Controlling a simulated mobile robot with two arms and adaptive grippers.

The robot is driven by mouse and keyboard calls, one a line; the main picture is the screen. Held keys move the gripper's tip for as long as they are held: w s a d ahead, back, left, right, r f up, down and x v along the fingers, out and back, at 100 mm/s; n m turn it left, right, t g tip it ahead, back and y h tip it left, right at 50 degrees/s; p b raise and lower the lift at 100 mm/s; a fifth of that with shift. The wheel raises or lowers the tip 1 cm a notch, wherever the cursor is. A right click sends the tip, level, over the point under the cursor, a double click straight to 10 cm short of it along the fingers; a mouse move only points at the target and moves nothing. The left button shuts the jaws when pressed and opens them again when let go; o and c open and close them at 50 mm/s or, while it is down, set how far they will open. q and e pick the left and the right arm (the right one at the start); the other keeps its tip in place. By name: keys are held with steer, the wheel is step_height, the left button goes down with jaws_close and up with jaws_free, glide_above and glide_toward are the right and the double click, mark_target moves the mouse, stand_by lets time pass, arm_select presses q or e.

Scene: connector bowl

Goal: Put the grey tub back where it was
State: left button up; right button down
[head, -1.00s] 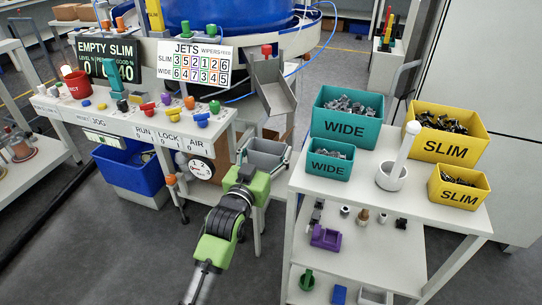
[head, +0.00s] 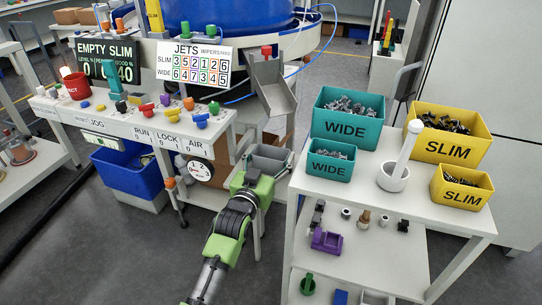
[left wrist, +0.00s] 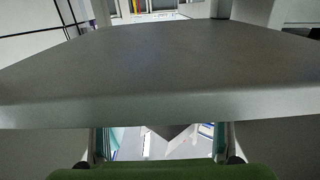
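The grey tub (head: 269,153) is open-topped and sits below the metal chute, between the machine bench and the white cart. My left gripper (head: 261,172) is right at its near side and covers part of it in the head view. In the left wrist view, the tub's grey surface (left wrist: 165,70) fills most of the picture. Two finger parts show apart below its edge, and their tips are hidden behind it. I cannot tell whether they clamp the tub. My right gripper is not in view.
The metal chute (head: 272,85) hangs just above the tub. The white cart (head: 400,210) stands close on the right, with teal bins (head: 345,125), yellow bins (head: 445,145) and a white mortar (head: 392,179). The control bench (head: 130,120) is on the left. Floor is open in front.

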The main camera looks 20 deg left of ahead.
arm_select(q)
steer(key=o, duration=0.4)
steer(key=shift+o, duration=0.2)
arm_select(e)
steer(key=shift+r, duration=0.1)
arm_select(q)
steer(key=shift+s+r, duration=0.15)
steer(key=s+p, duration=0.1)
steer(key=s, duration=1)
steer(key=shift+s+a+p, duration=0.2)
steer(key=shift+s+p, duration=0.1)
steer(key=shift+s, duration=0.05)
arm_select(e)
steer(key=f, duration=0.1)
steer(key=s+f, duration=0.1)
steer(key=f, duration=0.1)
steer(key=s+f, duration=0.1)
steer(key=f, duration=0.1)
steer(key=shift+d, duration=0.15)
